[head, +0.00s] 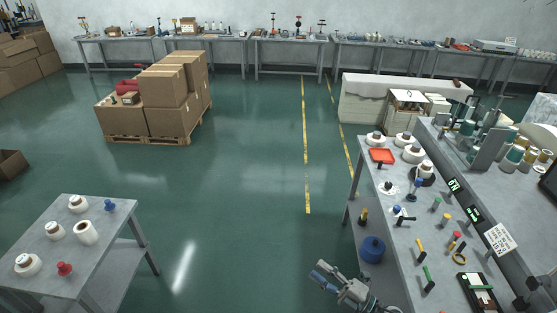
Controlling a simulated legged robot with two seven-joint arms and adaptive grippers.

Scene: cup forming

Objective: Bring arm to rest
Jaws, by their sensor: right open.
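My right gripper (326,277) shows at the bottom of the head view, right of centre. Its fingers point up and to the left over the green floor, and it is open with nothing visible between them. It is left of the right workbench (388,272) and apart from the tools on it. Only the hand and the end of my right arm show; the rest is cut off by the bottom edge. My left arm and gripper are not in the picture.
A grey table (92,212) with white spools stands at lower left. A blue container (372,250) is close beside my right gripper. The workbench holds several tools and an orange tray (382,156). A pallet of boxes (165,95) stands farther back; the floor between is clear.

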